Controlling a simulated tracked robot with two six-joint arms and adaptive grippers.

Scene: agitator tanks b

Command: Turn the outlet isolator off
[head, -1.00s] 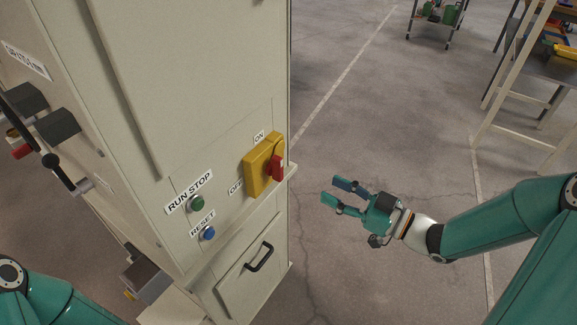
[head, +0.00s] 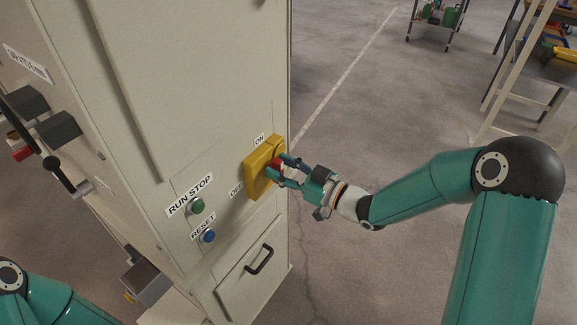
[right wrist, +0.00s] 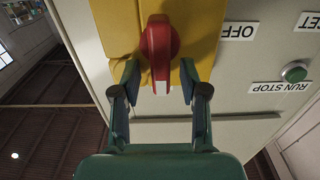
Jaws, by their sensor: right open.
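The outlet isolator is a yellow plate (head: 258,168) with a red rotary handle (head: 276,164) on the front of a cream cabinet (head: 200,90). An ON label (head: 259,139) is above it and an OFF label (head: 237,190) at its lower left. My right gripper (head: 281,167) is at the handle, its fingers partly hiding it. In the right wrist view the red handle (right wrist: 160,48) lies between the two open fingertips (right wrist: 160,82), with a gap on each side. My left gripper is out of view; only part of my left arm shows.
A green RUN STOP button (head: 197,205) and a blue RESET button (head: 208,236) sit below left of the isolator. A black drawer handle (head: 259,258) is lower down. Black levers (head: 60,172) stick out on the cabinet's left side.

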